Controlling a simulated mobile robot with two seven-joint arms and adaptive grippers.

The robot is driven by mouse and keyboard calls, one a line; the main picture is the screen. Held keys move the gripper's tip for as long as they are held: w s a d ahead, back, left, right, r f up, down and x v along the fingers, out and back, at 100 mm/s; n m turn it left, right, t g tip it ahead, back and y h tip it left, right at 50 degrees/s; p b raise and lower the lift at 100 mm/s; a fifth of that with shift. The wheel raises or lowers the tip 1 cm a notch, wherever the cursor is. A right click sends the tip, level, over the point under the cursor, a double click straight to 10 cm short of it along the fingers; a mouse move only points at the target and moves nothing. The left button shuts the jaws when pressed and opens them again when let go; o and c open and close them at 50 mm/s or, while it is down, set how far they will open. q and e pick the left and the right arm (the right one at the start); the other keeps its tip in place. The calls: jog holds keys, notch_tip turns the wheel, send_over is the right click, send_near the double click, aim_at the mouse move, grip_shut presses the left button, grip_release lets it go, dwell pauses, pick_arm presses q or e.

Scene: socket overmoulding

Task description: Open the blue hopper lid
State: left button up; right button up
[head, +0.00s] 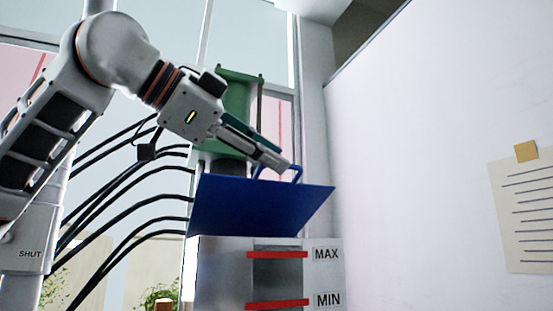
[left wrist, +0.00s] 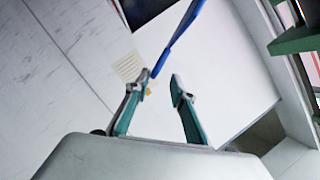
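The blue lid (head: 262,208) sits tilted on top of the metal hopper (head: 218,268) in the head view. Its near edge is raised, its underside seems to face me, and its lower edge is at the hopper's top. A blue loop handle (head: 297,172) shows above the raised edge. My left gripper (head: 284,167) is at this handle. In the left wrist view its two fingers (left wrist: 160,88) are apart, and a thin blue strip (left wrist: 180,38) reaches down to the left fingertip. Whether they touch is unclear. My right gripper is not in view.
A green machine part (head: 238,100) stands behind the lid, with several black hoses (head: 120,190) to the left. A white wall with a pinned note (head: 525,210) is on the right. The hopper front has a window with red MAX and MIN bars (head: 277,254).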

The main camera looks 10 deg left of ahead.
pick_arm(q)
jog(key=v, duration=0.6)
jog(key=shift+a+r, duration=0.2)
jog(key=shift+r, duration=0.05)
dwell(0.3)
jog(key=shift+w, duration=0.1)
dwell(0.3)
dwell(0.4)
